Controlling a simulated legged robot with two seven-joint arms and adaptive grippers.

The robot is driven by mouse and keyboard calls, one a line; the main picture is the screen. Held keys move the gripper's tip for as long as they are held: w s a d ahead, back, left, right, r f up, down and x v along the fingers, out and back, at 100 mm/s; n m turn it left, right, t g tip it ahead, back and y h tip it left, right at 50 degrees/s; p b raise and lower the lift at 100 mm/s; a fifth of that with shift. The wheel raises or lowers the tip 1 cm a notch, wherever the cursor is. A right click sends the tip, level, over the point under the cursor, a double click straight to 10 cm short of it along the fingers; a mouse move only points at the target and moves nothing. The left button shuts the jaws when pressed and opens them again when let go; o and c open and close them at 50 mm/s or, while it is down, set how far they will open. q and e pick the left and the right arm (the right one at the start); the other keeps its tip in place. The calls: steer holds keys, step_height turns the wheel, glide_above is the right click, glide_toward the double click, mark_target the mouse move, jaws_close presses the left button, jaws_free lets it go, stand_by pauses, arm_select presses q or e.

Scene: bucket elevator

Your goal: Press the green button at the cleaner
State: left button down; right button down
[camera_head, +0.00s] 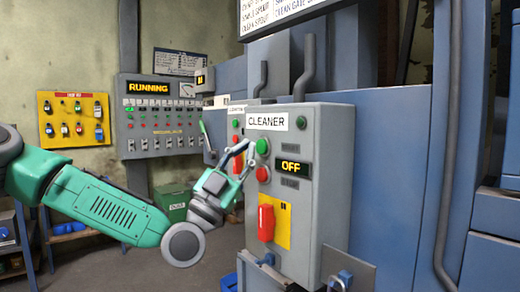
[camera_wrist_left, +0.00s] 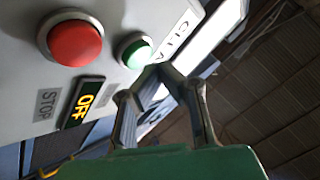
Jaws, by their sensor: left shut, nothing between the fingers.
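The grey cleaner box (camera_head: 325,170) carries the label CLEANER and a display (camera_head: 293,168) reading OFF. Its green button (camera_head: 263,147) sits at the upper left of the front, above a red button (camera_head: 262,174). In the left wrist view the green button (camera_wrist_left: 134,52) is beside the larger red button (camera_wrist_left: 75,43). My left gripper (camera_head: 247,148) is shut and empty, its tips just left of the green button in the head view. In the wrist view the fingertips (camera_wrist_left: 158,72) are close to the green button; I cannot tell whether they touch it. My right gripper is not in view.
A red handle (camera_head: 266,222) on a yellow plate is lower on the box. Another labelled box with buttons (camera_head: 236,122) stands behind it. A control panel (camera_head: 160,118) reading RUNNING and a yellow lock board (camera_head: 74,118) are on the back wall. Open floor lies at lower left.

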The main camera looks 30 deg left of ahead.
arm_select(q)
steer(key=shift+w+d, duration=0.1)
stand_by(0.3)
steer(key=shift+w+d+r, duration=0.1)
steer(key=shift+w+d, duration=0.05)
steer(key=shift+w, duration=0.1)
steer(key=shift+w+d+b, duration=0.15)
steer(key=shift+w+b, duration=0.3)
stand_by(0.7)
steer(key=shift+s, duration=0.1)
steer(key=shift+s+a, duration=0.35)
steer(key=shift+s, duration=0.4)
steer(key=s, duration=0.1)
steer(key=s+a, duration=0.1)
steer(key=s, duration=0.1)
steer(key=s+a, duration=0.1)
steer(key=shift+s+p, duration=0.3)
stand_by(1.0)
